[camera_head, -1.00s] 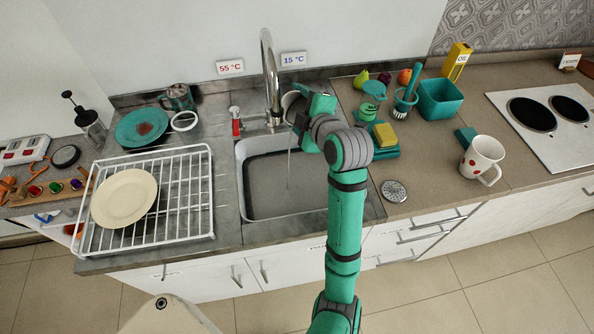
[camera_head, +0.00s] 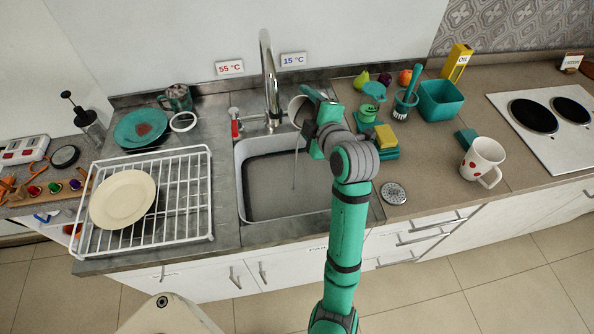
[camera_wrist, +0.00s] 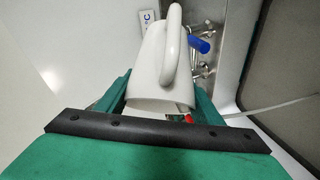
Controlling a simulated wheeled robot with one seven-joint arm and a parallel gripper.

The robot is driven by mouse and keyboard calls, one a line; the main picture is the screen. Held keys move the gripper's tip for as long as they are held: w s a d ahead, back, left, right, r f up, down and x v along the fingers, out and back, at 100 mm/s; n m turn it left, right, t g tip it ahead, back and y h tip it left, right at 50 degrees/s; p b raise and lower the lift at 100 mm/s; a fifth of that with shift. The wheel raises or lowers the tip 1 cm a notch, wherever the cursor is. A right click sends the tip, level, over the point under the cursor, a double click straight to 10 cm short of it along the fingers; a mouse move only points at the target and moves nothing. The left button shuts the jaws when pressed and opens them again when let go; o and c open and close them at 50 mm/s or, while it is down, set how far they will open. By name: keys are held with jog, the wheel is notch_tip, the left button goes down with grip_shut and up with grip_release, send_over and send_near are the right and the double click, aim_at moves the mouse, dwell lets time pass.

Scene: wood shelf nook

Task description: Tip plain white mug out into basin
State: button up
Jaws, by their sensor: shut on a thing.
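The plain white mug (camera_head: 296,108) is held over the back of the sink basin (camera_head: 242,190), tilted well over. It also shows in the wrist view (camera_wrist: 150,75) with its handle at the top. A thin stream of liquid (camera_head: 295,165) falls below it into the basin, and a pale stream (camera_wrist: 268,107) shows at right in the wrist view. My gripper (camera_head: 312,112) is shut on the mug, with a green finger on either side of it in the wrist view. The mug's inside is hidden.
The tap (camera_head: 268,75) stands close behind the mug. A dish rack (camera_head: 190,235) with a cream plate (camera_head: 123,198) is left of the basin. A spotted mug (camera_head: 483,160) stands farther right.

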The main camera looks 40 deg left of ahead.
aim_at(298, 123)
jog(key=shift+w+d, duration=0.1)
jog(key=shift+d, duration=0.15)
jog(key=shift+s, duration=0.5)
jog(key=shift+a+f, duration=0.1)
jog(key=shift+a, duration=0.2)
jog(key=shift+d+f+n+t+y, duration=0.1)
jog(key=shift+d+n+t+y, duration=0.05)
jog(key=shift+n+t+y, duration=0.2)
jog(key=shift+s+d+f+n+t+y, duration=0.1)
jog(key=shift+s+f+n+t+y, duration=0.1)
jog(key=shift+s+f+n, duration=0.15)
jog(key=shift+s+d+f+n+t+y, duration=0.1)
jog(key=shift+s+n+t+y, duration=0.1)
jog(key=shift+s, duration=0.25)
dwell(0.9)
jog(key=shift+s+f+n+t+y, duration=0.35)
jog(key=shift+f+n+t+y, duration=0.15)
jog(key=shift+n, duration=0.1)
dwell(1.0)
